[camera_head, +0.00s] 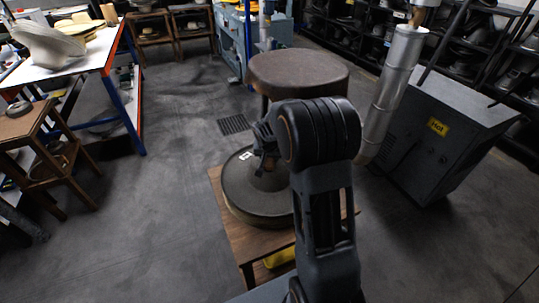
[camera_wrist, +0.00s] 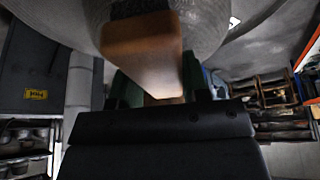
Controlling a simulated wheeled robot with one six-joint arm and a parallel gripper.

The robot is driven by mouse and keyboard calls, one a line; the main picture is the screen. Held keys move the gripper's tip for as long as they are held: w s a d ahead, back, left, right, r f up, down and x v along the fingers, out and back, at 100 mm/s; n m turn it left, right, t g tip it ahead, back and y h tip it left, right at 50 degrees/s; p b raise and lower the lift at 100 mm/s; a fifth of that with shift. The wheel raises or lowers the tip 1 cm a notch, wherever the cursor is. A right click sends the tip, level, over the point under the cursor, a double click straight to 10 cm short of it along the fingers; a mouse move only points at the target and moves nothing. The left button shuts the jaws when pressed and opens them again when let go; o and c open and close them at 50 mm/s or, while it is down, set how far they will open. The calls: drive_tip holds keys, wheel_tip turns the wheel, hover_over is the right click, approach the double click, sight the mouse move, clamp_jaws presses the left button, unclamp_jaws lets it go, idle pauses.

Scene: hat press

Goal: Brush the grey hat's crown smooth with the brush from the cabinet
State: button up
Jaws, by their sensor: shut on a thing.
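The grey hat (camera_head: 240,193) lies on a wooden stand (camera_head: 226,226), its wide brim showing with a small white tag on it. My arm hides its right side and part of the crown. My gripper (camera_head: 264,140) is over the hat. In the wrist view my gripper (camera_wrist: 153,88) is shut on the brush (camera_wrist: 145,45), a tan wooden block with dark bristles at its far end. The bristles are right at the hat's grey surface (camera_wrist: 205,25) in that view. I cannot tell for sure whether they touch it.
A round brown-topped stool (camera_head: 298,70) stands just behind the hat. A grey cabinet with a yellow label (camera_head: 438,127) and a metal pipe (camera_head: 391,95) are at right. A worktable (camera_head: 85,58) and a small wooden stand (camera_head: 25,122) are at left. Floor is clear at front left.

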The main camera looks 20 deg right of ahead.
drive_tip(key=shift+f, duration=0.1)
drive_tip(key=shift+w+d+p, duration=0.2)
drive_tip(key=shift+w+d, duration=0.35)
drive_tip(key=shift+w, duration=0.4)
drive_tip(key=shift+w+d+p, duration=0.15)
drive_tip(key=shift+w+d, duration=0.4)
drive_tip(key=shift+w, duration=0.35)
drive_tip(key=shift+s+a+b, duration=0.55)
drive_tip(key=shift+s+a, duration=0.05)
drive_tip(key=shift+s, duration=0.35)
drive_tip(key=shift+s+a+b, duration=0.5)
drive_tip(key=shift+s+a, duration=0.05)
drive_tip(key=shift+s, duration=0.4)
drive_tip(key=shift+w+d+p, duration=0.2)
drive_tip(key=shift+w+d, duration=0.4)
drive_tip(key=shift+w, duration=0.35)
drive_tip(key=shift+w+d+p, duration=0.2)
drive_tip(key=shift+w+d, duration=0.35)
drive_tip(key=shift+w, duration=0.4)
